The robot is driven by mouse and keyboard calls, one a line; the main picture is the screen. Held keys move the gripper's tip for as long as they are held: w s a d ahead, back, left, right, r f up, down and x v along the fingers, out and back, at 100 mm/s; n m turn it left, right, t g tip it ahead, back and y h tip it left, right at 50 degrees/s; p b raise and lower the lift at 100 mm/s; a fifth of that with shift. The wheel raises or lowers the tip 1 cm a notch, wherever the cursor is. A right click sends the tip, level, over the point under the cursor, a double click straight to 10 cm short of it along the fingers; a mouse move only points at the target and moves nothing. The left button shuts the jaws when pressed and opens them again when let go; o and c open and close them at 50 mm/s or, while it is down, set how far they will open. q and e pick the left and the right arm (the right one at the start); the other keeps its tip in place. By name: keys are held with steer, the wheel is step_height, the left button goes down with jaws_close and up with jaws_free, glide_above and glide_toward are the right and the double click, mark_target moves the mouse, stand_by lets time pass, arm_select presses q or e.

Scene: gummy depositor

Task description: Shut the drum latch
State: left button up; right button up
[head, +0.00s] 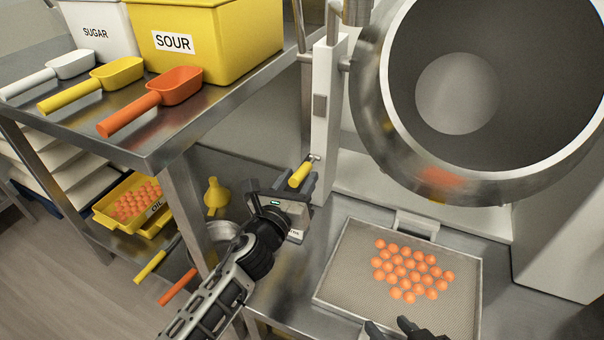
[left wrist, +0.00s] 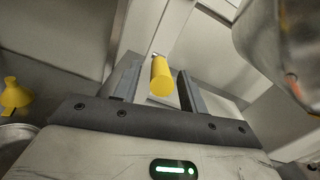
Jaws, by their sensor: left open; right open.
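The drum latch has a yellow handle (head: 300,173) on a short metal stem at the side of the white post (head: 326,120), left of the drum (head: 372,120). My left gripper (head: 296,184) is open at the handle. In the left wrist view the yellow handle (left wrist: 162,78) lies between the two open fingers (left wrist: 160,88), with a gap visible on both sides. My right gripper (head: 395,329) is open and empty at the bottom edge of the head view, over the near edge of the tray.
A mesh tray (head: 345,270) with several orange gummies lies under the drum. The steel shelf (head: 165,150) with scoops and the yellow SOUR bin (head: 215,40) stands left of my left arm. A yellow funnel (head: 216,195) is close to the left gripper.

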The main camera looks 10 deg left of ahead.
arm_select(q)
steer(key=shift+x, duration=1.05)
arm_select(e)
steer(key=shift+f, duration=0.4)
arm_select(q)
steer(key=shift+w, duration=0.25)
arm_select(e)
steer(key=shift+a, duration=0.1)
steer(key=shift+w+r, duration=0.1)
steer(key=shift+w, duration=0.05)
steer(key=shift+w, duration=0.1)
